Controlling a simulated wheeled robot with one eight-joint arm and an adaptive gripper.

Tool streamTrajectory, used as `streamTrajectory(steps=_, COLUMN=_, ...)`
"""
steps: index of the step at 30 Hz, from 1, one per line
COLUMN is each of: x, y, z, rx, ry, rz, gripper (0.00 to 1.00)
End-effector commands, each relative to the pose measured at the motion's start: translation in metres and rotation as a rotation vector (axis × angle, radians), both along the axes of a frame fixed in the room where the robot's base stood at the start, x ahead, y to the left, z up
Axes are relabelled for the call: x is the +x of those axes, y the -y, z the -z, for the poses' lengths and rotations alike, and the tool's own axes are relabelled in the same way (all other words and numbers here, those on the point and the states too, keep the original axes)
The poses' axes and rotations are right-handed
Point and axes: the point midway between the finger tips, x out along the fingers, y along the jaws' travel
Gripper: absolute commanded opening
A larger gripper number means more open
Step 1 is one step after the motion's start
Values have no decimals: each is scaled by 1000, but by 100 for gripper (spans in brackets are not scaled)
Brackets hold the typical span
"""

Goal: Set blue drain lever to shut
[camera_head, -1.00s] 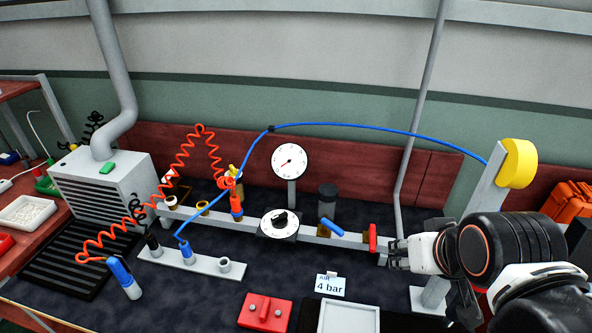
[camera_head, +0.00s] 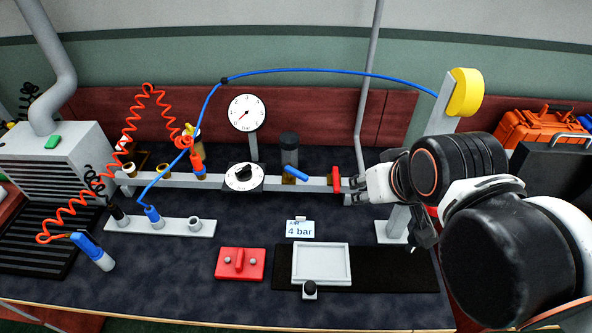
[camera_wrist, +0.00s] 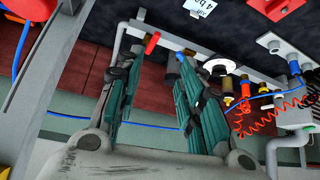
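The blue drain lever (camera_head: 295,174) sits on the grey rail (camera_head: 215,181), below a dark-topped filter cylinder (camera_head: 289,150). It slants down to the right. A red lever (camera_head: 336,179) stands upright at the rail's right end. The red lever (camera_wrist: 152,43) shows beyond the gap; the blue lever is partly hidden near the right finger.
A round gauge (camera_head: 246,113) and a black-knobbed dial (camera_head: 244,177) stand left of the blue lever. A blue hose (camera_head: 330,72) arches above to a grey post with a yellow disc (camera_head: 465,92). A "4 bar" sign (camera_head: 300,229), red block (camera_head: 240,264) and tray (camera_head: 322,263) lie in front.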

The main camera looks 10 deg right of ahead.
Motion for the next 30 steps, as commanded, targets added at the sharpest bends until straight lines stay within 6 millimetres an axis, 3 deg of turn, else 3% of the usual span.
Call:
streamTrajectory(steps=17, x=2, y=0, z=-1, rx=-2, ry=-4, rz=-7, gripper=35)
streamTrajectory(steps=23, x=23, y=-5, z=-10, rx=-20, ry=-38, rz=-71, gripper=35)
streamTrajectory(steps=30, x=61, y=-13, z=-14, rx=-47, ry=-94, rz=-198, gripper=35)
